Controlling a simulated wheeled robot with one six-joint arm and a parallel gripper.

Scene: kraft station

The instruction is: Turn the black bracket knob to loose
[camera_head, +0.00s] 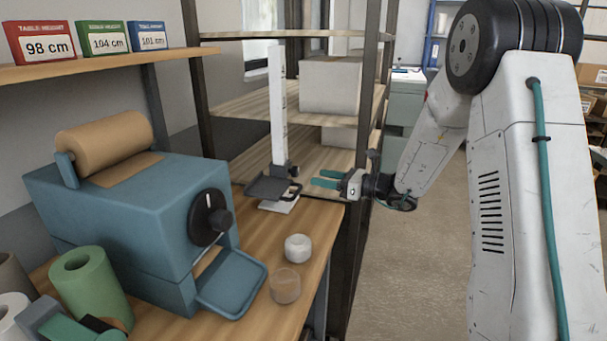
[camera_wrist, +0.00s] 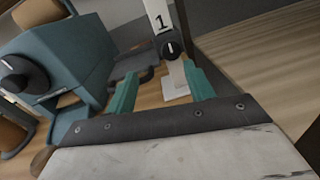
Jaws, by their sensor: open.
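The black bracket knob (camera_wrist: 171,47) is a small round knob with a short, near-upright white mark, low on a white upright scale (camera_wrist: 158,14) in the wrist view. In the head view, the knob (camera_head: 294,171) sits beside the scale (camera_head: 278,105), and a dark tray-like bracket (camera_head: 268,188) sticks out at the scale's foot. My gripper (camera_head: 317,178) has teal fingers and is just right of the bracket, apart from the knob. In the wrist view, the gripper (camera_wrist: 160,75) is open and empty, with the knob beyond the gap between its fingers.
A blue dispenser (camera_head: 130,220) with a larger black dial (camera_head: 210,217) stands left on the wooden bench. A dark shelf post (camera_head: 362,200) is close to my gripper.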

